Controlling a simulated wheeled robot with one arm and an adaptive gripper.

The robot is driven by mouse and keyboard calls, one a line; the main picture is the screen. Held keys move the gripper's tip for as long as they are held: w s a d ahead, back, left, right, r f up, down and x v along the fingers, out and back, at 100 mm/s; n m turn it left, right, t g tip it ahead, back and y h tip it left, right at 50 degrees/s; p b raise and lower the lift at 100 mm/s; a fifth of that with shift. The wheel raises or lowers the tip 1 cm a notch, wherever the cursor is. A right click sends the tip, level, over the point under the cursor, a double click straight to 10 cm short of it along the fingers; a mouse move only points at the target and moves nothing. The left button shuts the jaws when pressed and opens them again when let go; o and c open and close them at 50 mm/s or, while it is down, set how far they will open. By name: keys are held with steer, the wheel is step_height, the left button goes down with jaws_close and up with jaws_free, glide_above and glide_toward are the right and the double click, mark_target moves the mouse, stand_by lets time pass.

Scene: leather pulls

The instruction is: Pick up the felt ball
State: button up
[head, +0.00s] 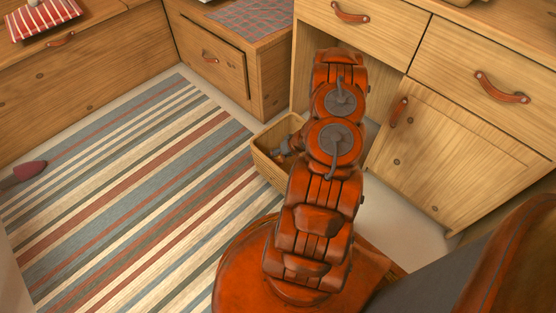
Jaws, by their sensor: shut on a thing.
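No felt ball can be made out in the head view; the right part of the basket's inside is hidden behind my arm.
Wooden drawers (365,28) and a cabinet door (452,145) with leather pulls stand behind and right of my arm. A striped rug (125,190) covers the floor at left. A reddish object (29,171) lies at the rug's left edge. Most of the rug is clear.

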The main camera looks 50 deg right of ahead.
step_height(320, 180, up, 11)
steer(key=p, duration=0.3)
steer(key=shift+r+p, duration=0.15)
steer(key=shift+p, duration=0.15)
steer(key=shift+w, duration=0.1)
